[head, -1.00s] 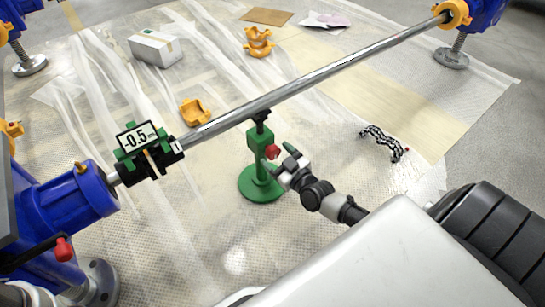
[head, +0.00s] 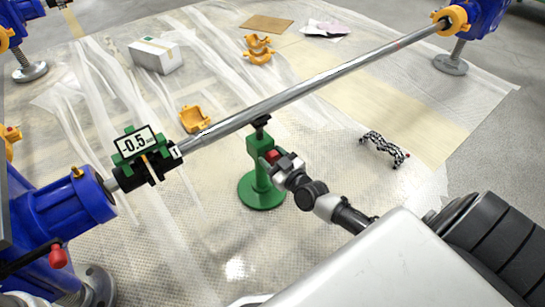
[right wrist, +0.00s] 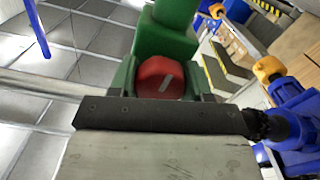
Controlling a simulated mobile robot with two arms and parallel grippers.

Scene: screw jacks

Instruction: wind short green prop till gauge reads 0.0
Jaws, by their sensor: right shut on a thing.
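The short green prop (head: 258,177) stands upright on its round base on the sheeted floor. Its black top is under the long steel shaft (head: 310,86); I cannot tell whether they touch. The gauge (head: 135,142), green-framed on the shaft's left end, reads -0.5. My right gripper (head: 276,158) is at the prop's right side, shut on its red knob (head: 271,156). In the right wrist view the red knob (right wrist: 160,78), with a pale mark on its face, sits between the fingers, below the green body (right wrist: 165,35). My left gripper is not in view.
Blue stands hold the shaft at the left (head: 65,208) and far right (head: 470,18). Yellow half-clamps (head: 194,118), a white box (head: 155,55) and a black chain (head: 384,149) lie on the floor. The sheet in front of the prop is clear.

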